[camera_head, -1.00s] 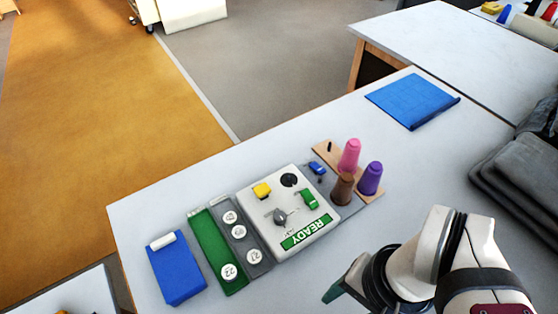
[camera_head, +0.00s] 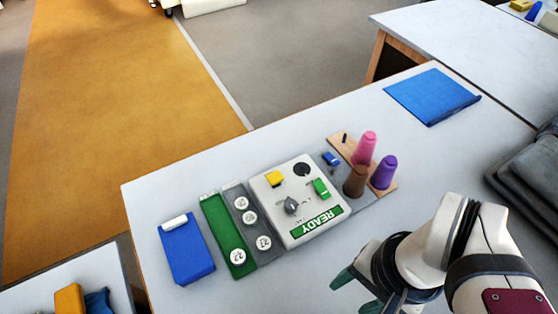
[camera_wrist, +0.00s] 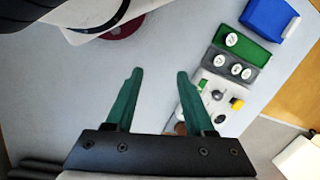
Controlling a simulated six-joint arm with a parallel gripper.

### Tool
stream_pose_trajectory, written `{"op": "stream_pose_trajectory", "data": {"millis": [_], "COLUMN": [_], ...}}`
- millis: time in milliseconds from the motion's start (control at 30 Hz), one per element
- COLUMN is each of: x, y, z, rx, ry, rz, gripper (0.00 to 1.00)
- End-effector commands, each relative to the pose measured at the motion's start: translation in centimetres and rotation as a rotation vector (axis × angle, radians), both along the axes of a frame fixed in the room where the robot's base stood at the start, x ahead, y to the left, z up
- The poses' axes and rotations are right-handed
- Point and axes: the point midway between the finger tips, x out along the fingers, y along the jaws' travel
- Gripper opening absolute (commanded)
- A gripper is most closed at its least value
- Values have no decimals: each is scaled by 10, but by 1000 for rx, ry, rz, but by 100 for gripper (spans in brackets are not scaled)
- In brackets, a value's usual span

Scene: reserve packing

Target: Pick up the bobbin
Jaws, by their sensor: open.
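Three cone-shaped spools, which look like the bobbins, stand upright together on a wooden board (camera_head: 338,143): a pink one (camera_head: 366,147), a purple one (camera_head: 384,172) and a brown one (camera_head: 355,182). I cannot tell which one the task means. My gripper (camera_head: 354,292) is open and empty, in front of the spools in the head view and apart from them. In the wrist view its green fingers (camera_wrist: 159,72) are spread over bare table. A bit of brown, perhaps the brown spool (camera_wrist: 180,128), shows beside the right finger, mostly hidden.
Left of the spools stand a white panel (camera_head: 272,206) with knobs and a READY label, a grey tray (camera_head: 262,256) and green tray (camera_head: 212,212) with numbered white discs, and a blue box (camera_head: 186,254). A blue mat (camera_head: 432,95) lies behind. Dark folded cloth (camera_head: 527,175) is at right.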

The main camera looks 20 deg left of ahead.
Motion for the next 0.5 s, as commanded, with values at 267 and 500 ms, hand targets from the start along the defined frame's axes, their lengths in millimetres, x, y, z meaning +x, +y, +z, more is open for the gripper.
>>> {"op": "stream_pose_trajectory", "data": {"millis": [267, 500], "x": [106, 116], "y": [123, 186], "z": [-29, -72], "rx": [-125, -150], "ry": [-14, -42], "rz": [223, 280], "gripper": [54, 54]}}
